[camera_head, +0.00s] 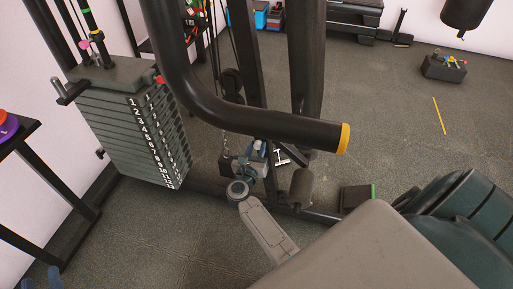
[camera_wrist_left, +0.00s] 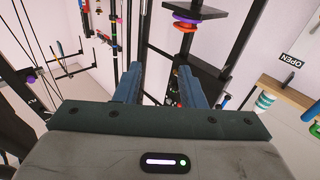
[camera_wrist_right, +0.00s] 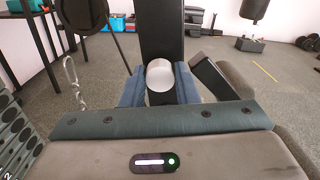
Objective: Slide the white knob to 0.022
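The white knob (camera_wrist_right: 159,76) is a short white cylinder in front of a dark upright post in the right wrist view. My right gripper (camera_wrist_right: 160,86) has one blue finger on each side of it, and the knob fills the gap. In the head view my right gripper (camera_head: 257,158) is low in the middle, by the machine's post, with the knob hard to make out there. My left gripper (camera_head: 41,279) shows only its blue tips at the bottom left corner. In the left wrist view the left gripper (camera_wrist_left: 159,85) is open and empty.
A numbered weight stack (camera_head: 135,115) stands at the left. A thick black bar with a yellow end (camera_head: 260,122) crosses above my right gripper. A rack with coloured discs (camera_wrist_left: 186,22) is ahead of my left gripper.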

